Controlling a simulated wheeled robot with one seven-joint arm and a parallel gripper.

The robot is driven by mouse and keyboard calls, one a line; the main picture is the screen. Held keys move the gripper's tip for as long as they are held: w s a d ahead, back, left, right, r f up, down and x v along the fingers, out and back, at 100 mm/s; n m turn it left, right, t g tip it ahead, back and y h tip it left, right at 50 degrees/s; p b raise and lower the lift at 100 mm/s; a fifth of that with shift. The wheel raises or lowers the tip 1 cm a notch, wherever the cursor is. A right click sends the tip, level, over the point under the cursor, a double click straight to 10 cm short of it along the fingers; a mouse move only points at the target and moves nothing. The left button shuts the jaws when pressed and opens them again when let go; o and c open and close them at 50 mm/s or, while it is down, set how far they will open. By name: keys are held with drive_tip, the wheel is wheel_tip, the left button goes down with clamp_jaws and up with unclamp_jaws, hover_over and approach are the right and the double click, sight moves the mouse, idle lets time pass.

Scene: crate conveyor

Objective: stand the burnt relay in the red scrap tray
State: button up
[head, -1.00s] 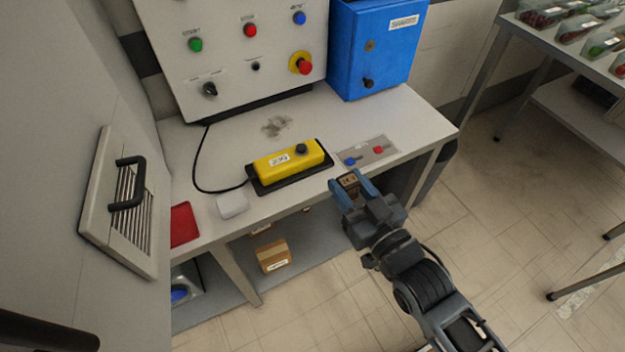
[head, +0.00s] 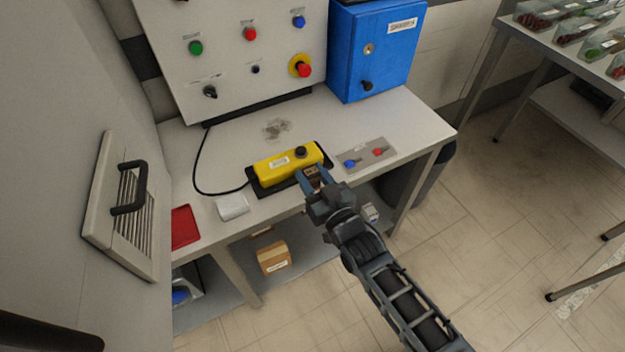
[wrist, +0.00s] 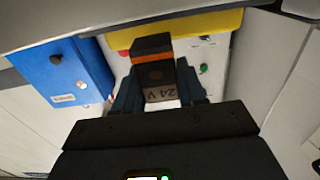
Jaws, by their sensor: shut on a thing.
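My gripper (head: 312,178) is shut on the burnt relay (head: 312,171), a small brown and dark block. In the wrist view the relay (wrist: 155,72) sits between the blue-grey fingers, with an orange band, a dark scorched face and a "24 V" label. In the head view my gripper is over the bench's front edge, just in front of the yellow pendant box. The red scrap tray (head: 185,227) lies flat at the bench's left front, well left of my gripper. It looks empty.
The yellow pendant (head: 287,164) lies on a black mat, its cable curving left. A white block (head: 232,206) sits between it and the red tray. A plate with blue and red knobs (head: 367,154) is to the right. An open louvred door (head: 120,205) stands left of the tray.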

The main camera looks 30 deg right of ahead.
drive_tip(key=shift+f, duration=0.9)
drive_tip(key=shift+f, duration=0.1)
drive_tip(key=shift+f, duration=0.15)
drive_tip(key=o, duration=1.1)
drive_tip(key=shift+r, duration=0.25)
drive_tip(key=shift+s+f, duration=0.1)
drive_tip(key=shift+s, duration=0.25)
drive_tip(key=s+b, duration=0.1)
drive_tip(key=s, duration=1)
drive_tip(key=shift+s, duration=0.2)
